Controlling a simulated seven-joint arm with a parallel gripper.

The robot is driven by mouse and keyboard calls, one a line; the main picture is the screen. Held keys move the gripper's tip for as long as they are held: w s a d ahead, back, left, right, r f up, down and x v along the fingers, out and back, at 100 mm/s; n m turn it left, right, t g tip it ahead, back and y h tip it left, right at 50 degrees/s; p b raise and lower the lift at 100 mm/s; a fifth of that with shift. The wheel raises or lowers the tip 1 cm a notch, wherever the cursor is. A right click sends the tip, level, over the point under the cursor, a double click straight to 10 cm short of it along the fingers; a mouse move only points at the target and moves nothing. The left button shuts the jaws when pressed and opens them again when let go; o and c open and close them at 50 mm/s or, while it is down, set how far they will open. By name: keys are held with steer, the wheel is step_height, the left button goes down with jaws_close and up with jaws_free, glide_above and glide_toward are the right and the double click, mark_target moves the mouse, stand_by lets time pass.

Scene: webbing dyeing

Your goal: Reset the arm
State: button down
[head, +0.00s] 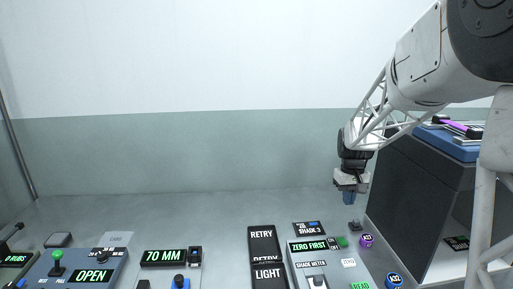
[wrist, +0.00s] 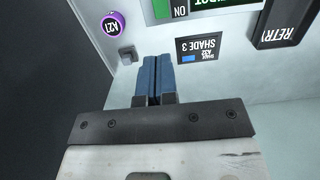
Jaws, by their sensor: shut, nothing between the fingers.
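My gripper (head: 349,197) hangs pointing down at the right of the head view, above the back right of the bench and beside the dark cabinet. In the wrist view its two blue fingers (wrist: 153,78) lie side by side against each other, with nothing held between them. A small grey block (wrist: 128,55) is near the fingertips in the wrist view, and a purple round piece marked A21 (wrist: 113,26) is just beyond it. A black card reading SHADE 3 (wrist: 198,48) lies to the right of the fingers.
The shade meter (head: 312,262) reads ZERO FIRST. Black RETRY and LIGHT labels (head: 263,240) lie left of it. A 70 MM display (head: 163,257) and a panel reading OPEN (head: 93,276) are farther left. The dark cabinet (head: 412,190) stands close on the right. The bench's back left is clear.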

steer(key=s+a+r+t, duration=0.1)
steer(key=s+a, duration=0.4)
steer(key=s, duration=0.6)
steer(key=s+a+r+t, duration=0.1)
steer(key=s+a+r, duration=0.2)
steer(key=s+a, duration=0.3)
steer(key=s+a+r+t, duration=0.1)
steer(key=s+a, duration=0.5)
steer(key=s, duration=1.1)
steer(key=shift+r, duration=0.45)
steer(key=shift+a, duration=0.15)
